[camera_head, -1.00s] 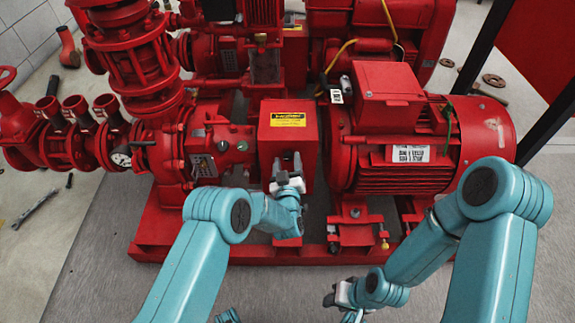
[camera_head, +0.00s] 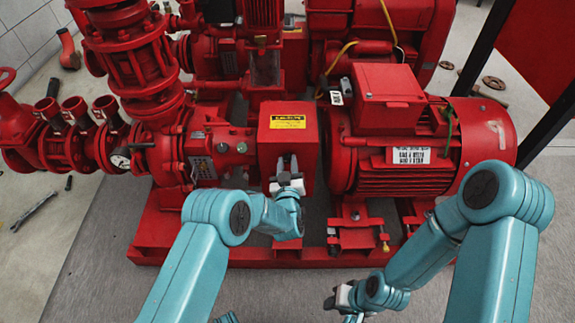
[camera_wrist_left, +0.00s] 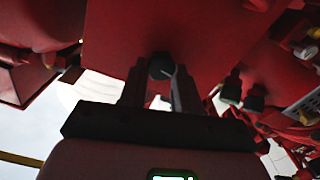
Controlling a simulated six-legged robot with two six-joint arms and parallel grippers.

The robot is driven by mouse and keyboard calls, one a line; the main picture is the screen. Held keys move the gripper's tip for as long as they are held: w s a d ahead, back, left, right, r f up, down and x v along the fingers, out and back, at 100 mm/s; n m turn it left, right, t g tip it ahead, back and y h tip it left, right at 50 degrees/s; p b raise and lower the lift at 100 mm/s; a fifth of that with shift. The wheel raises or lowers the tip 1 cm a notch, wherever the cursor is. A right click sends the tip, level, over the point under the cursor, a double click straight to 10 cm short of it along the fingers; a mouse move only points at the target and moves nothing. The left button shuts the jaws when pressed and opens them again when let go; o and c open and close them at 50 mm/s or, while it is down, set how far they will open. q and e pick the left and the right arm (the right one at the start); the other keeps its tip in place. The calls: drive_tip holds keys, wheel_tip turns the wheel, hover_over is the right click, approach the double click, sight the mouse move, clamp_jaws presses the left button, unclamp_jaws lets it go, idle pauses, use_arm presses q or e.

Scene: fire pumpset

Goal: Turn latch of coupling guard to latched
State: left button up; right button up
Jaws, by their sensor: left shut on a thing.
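The red coupling guard (camera_head: 288,128) with a yellow warning label stands between the pump and the red motor (camera_head: 420,150). My left gripper (camera_head: 287,163) is at the guard's near face. In the left wrist view the two dark fingers (camera_wrist_left: 161,82) are shut on a small dark round latch knob (camera_wrist_left: 161,67) on the guard's red face (camera_wrist_left: 200,40). Which way the latch is turned cannot be told. My right gripper (camera_head: 330,300) is low at the front, away from the guard; its jaws are too small to judge.
The red pump body (camera_head: 170,155) with its pipes stands left of the guard. The red base frame (camera_head: 160,245) runs along the front. A wrench (camera_head: 35,210) lies on the floor at the left. The floor at the front left is clear.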

use_arm(q)
drive_tip(key=m+b, duration=0.1)
drive_tip(key=m, duration=0.2)
drive_tip(key=shift+d+f+m, duration=0.1)
drive_tip(key=shift+m, duration=0.2)
drive_tip(key=m+b, duration=0.1)
drive_tip(key=m, duration=0.3)
drive_tip(key=shift+d+m, duration=0.1)
drive_tip(key=shift+m, duration=0.2)
drive_tip(key=m+b, duration=0.1)
drive_tip(key=m, duration=0.3)
drive_tip(key=shift+f+m, duration=0.1)
drive_tip(key=shift+m, duration=2)
use_arm(e)
drive_tip(key=shift+w+d+f+t, duration=0.15)
drive_tip(key=shift+w+f, duration=0.25)
drive_tip(key=shift+f, duration=0.4)
drive_tip(key=shift+w+d+f+t, duration=0.15)
drive_tip(key=shift+w+f, duration=0.2)
drive_tip(key=shift+f, duration=0.45)
use_arm(q)
drive_tip(key=o, duration=1.1)
drive_tip(key=shift+c, duration=0.2)
drive_tip(key=shift+s, duration=0.15)
